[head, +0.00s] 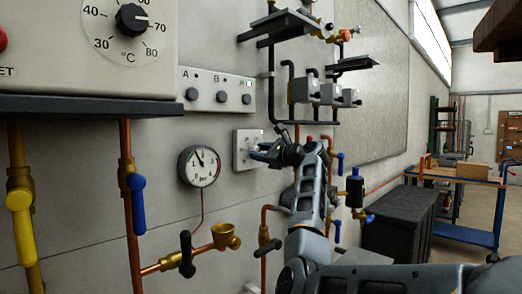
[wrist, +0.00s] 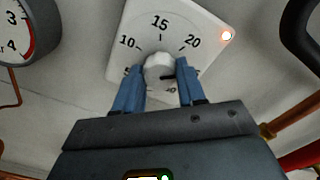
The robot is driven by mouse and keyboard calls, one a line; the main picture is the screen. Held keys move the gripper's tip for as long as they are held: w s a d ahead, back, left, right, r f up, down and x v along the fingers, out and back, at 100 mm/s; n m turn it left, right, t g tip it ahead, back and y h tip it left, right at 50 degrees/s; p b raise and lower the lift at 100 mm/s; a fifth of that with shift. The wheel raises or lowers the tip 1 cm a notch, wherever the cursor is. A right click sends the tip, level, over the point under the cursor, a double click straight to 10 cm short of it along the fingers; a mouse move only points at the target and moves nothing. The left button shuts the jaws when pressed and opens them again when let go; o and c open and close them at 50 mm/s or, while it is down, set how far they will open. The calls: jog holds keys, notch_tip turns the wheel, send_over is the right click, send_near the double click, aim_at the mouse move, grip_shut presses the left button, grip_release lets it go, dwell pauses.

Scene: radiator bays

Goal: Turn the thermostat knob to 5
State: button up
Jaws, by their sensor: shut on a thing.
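The thermostat is a white square plate (wrist: 185,20) with a round white knob (wrist: 158,67) at its middle. In the wrist view 10, 15 and 20 are printed around the knob; labels lower down are partly hidden by my fingers. A dark mark at the knob's lower right seems to be its pointer, directed to the right below the 20. My gripper (wrist: 160,88) has its two blue fingers on either side of the knob, shut on it. In the head view my gripper (head: 262,152) reaches the thermostat plate (head: 242,143) from the right and hides the knob.
A pressure gauge (head: 200,166) hangs left of the thermostat. A panel with buttons A and B (head: 217,90) is above. A boiler box with a black dial (head: 132,18) is upper left. Copper pipes with a blue lever (head: 138,203) and a yellow lever (head: 20,225) run below.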

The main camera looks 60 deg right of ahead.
jog(key=shift+d+f+m+b, duration=0.15)
jog(key=shift+m+b, duration=2.1)
jog(key=shift+m, duration=3.6)
jog(key=shift+a+f+m+b, duration=0.15)
jog(key=shift+m+b, duration=2.15)
jog(key=shift+m, duration=3.5)
jog(key=shift+d+f+m+b, duration=0.15)
jog(key=shift+m+b, duration=2.1)
jog(key=shift+m, duration=3.6)
jog(key=o, duration=1.1)
jog(key=shift+r, duration=0.2)
jog(key=shift+c, duration=0.2)
